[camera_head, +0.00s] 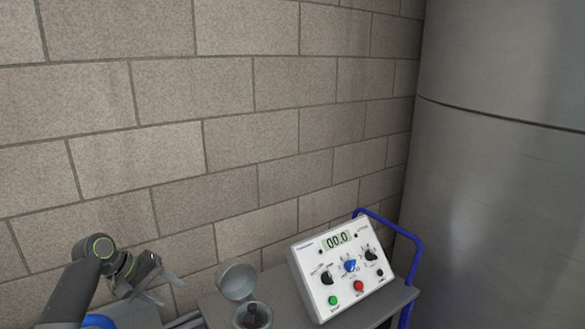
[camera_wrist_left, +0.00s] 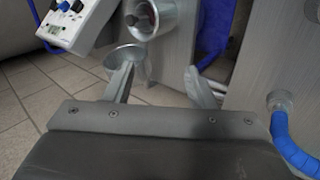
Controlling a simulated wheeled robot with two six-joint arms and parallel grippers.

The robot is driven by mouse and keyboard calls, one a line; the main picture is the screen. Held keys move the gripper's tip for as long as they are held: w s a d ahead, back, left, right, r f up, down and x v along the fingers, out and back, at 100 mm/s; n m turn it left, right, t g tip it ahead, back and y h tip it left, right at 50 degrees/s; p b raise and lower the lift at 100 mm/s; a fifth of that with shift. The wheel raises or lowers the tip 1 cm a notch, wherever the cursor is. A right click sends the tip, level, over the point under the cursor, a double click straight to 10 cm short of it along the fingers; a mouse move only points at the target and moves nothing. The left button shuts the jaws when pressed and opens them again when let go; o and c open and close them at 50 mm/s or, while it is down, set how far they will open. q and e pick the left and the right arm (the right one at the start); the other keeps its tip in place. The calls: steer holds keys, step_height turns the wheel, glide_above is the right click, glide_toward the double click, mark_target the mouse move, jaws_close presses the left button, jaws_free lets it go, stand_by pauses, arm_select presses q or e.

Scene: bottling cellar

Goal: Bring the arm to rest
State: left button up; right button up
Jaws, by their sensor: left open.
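My left arm comes in from the lower left in the head view. Its gripper (camera_head: 164,288) is open, with nothing between its fingers, and stands left of the metal cups. My right gripper is not in view.
A white control box (camera_head: 343,270) reading 00.0 stands on a grey cart (camera_head: 385,306) with a blue handle (camera_head: 412,243). A round metal cup (camera_head: 237,280) is left of it. A steel tank (camera_head: 505,190) fills the right. A blue hose (camera_wrist_left: 290,140) shows right in the wrist view.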

arm_select(q)
steer(key=s+d+f+m+y, duration=0.2)
steer(key=s+f+m+y, duration=0.2)
steer(key=s+f, duration=1.45)
steer(key=s+a+r+m+y, duration=0.1)
steer(key=s+r+y, duration=0.1)
steer(key=s, duration=1)
steer(key=s+a+r+y, duration=0.1)
steer(key=s+r+y, duration=0.1)
steer(key=s, duration=1.1)
step_height(320, 180, down, 27)
steer(key=w+a+g+b, duration=0.1)
steer(key=b, duration=0.4)
steer(key=s+f+g+b, duration=0.1)
steer(key=s+f+b, duration=0.1)
steer(key=s+f, duration=0.5)
steer(key=s+d+f+b, duration=0.1)
steer(key=s+f+b, duration=0.2)
steer(key=s+f, duration=0.5)
step_height(320, 180, down, 8)
steer(key=shift+s+f+g+h, duration=0.25)
steer(key=shift+g+h, duration=0.15)
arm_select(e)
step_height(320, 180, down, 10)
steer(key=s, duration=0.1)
